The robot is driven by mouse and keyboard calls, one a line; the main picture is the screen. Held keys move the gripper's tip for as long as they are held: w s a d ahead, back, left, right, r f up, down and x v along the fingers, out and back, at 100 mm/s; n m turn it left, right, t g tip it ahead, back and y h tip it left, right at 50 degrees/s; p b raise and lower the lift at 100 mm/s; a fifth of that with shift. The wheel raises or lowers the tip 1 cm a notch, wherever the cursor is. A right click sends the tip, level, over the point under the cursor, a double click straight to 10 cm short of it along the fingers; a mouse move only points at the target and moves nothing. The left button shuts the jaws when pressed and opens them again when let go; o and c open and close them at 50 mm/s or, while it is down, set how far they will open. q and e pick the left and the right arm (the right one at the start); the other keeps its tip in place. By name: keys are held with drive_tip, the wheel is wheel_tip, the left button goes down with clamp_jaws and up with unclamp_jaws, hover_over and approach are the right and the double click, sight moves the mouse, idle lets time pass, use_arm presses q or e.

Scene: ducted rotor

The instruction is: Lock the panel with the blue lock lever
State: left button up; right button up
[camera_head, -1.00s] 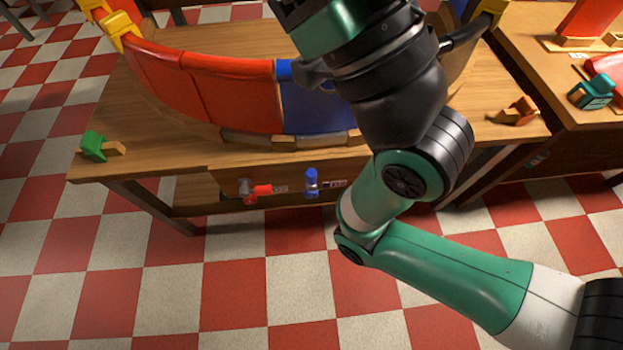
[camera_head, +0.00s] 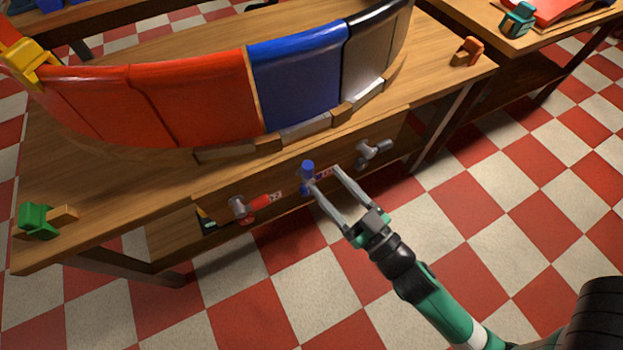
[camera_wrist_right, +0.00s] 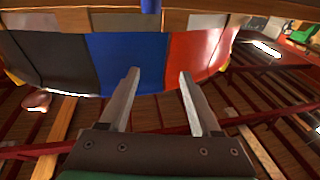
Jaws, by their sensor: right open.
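The blue lock lever (camera_head: 307,172) stands upright on the front face of the workbench, below the blue panel (camera_head: 299,85). My right gripper (camera_head: 324,177) is open in front of the bench, its fingertips close to the right of the lever. I cannot tell whether they touch. In the right wrist view the open, empty fingers (camera_wrist_right: 159,74) show against the blue panel (camera_wrist_right: 130,62), and a bit of the blue lever (camera_wrist_right: 150,5) shows at the top edge. My left gripper is out of view.
A red lever (camera_head: 250,206) is left of the blue one and a grey lever (camera_head: 372,152) is right. Red panels (camera_head: 195,98) and a black panel (camera_head: 374,55) flank the blue panel. A green block (camera_head: 40,220) sits at the bench's left corner.

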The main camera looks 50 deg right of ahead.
drive_tip(key=g, duration=0.2)
approach(312, 172)
drive_tip(key=w+p, duration=0.1)
drive_tip(key=w, duration=0.2)
drive_tip(key=w+d+p, duration=0.1)
drive_tip(key=w, duration=0.2)
drive_tip(key=w+p, duration=0.1)
drive_tip(key=w, duration=0.2)
drive_tip(key=shift+w+d, duration=0.3)
drive_tip(key=shift+d, duration=0.1)
drive_tip(key=shift+c, duration=0.2)
clamp_jaws()
idle(0.6)
